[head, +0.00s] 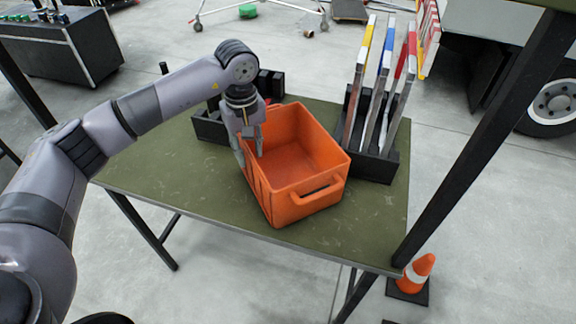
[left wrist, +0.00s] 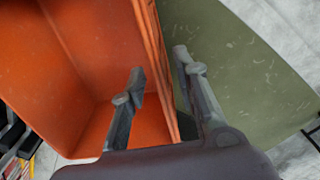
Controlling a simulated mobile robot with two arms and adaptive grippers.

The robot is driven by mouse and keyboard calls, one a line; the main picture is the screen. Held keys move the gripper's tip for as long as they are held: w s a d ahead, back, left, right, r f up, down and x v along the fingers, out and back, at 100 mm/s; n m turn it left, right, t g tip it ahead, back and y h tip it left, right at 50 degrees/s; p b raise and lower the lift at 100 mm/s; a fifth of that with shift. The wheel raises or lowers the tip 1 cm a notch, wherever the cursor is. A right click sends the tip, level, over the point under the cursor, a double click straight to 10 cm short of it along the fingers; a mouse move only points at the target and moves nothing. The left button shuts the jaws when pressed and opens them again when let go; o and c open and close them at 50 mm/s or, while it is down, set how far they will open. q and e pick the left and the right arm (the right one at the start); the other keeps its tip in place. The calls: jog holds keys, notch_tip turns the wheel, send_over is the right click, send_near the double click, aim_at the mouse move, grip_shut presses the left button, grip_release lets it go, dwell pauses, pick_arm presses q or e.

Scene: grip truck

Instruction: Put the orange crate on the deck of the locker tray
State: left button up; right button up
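The orange crate (head: 300,150) stands upright and looks empty on a green table (head: 155,172). Its front handle faces the lower right. My left gripper (head: 250,155) points down at the crate's left wall. In the left wrist view, the open left gripper (left wrist: 159,66) straddles the wall of the crate (left wrist: 75,70). One finger is inside the crate and the other is outside, over the table. A gap shows between the inner finger and the wall. My right gripper is not in view. I cannot identify a locker tray in these views.
A black rack (head: 371,163) with several coloured-edged boards stands close to the crate's right. A black holder (head: 209,126) is behind my gripper. A dark post crosses the right side. A traffic cone (head: 417,273) stands on the floor. The table's front left is clear.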

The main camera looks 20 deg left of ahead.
aim_at(253, 166)
pick_arm(q)
jog(key=f+p, duration=0.2)
jog(key=f, duration=0.2)
jog(key=shift+d+f+p, duration=0.25)
jog(key=shift+f+p, duration=0.1)
jog(key=shift+p, duration=0.05)
jog(key=shift+f, duration=0.5)
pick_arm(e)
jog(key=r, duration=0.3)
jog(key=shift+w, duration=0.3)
pick_arm(q)
jog(key=c, duration=0.4)
grip_shut()
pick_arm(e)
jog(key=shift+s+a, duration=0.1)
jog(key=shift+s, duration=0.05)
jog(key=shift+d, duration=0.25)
